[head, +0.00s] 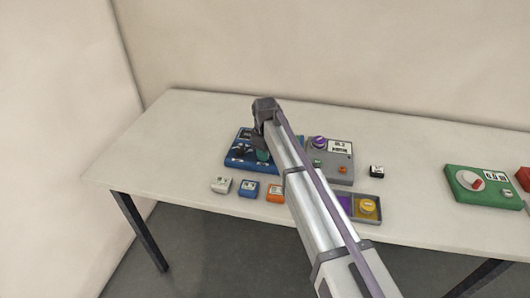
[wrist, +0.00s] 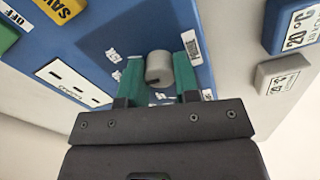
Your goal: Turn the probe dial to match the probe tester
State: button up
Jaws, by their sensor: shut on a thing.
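A blue panel (head: 232,162) lies on the table left of the middle. In the wrist view the panel (wrist: 100,45) carries a grey round dial (wrist: 158,68) with a small dark mark on its face. My gripper (wrist: 161,62) has its two green fingers on either side of this dial, shut on it. In the head view my gripper (head: 262,155) is over the panel's right part, and my arm hides the dial. A grey box (head: 325,172) with a purple knob (head: 319,142) and a white display stands right of the panel; its text is too small to read surely.
Small blocks in white (head: 221,185), blue (head: 248,189) and orange (head: 275,193) lie in front of the panel. A tray (head: 372,219) holds a yellow knob (head: 367,206). A black block (head: 377,171) and a green box (head: 459,191) are further right.

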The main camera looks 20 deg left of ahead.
jog(key=m, duration=0.4)
jog(key=shift+m, duration=2.1)
jog(key=o, duration=0.9)
notch_tip(320, 180, up, 11)
jog(key=p, duration=1)
jog(key=shift+f+p, duration=0.1)
jog(key=shift+p, duration=0.3)
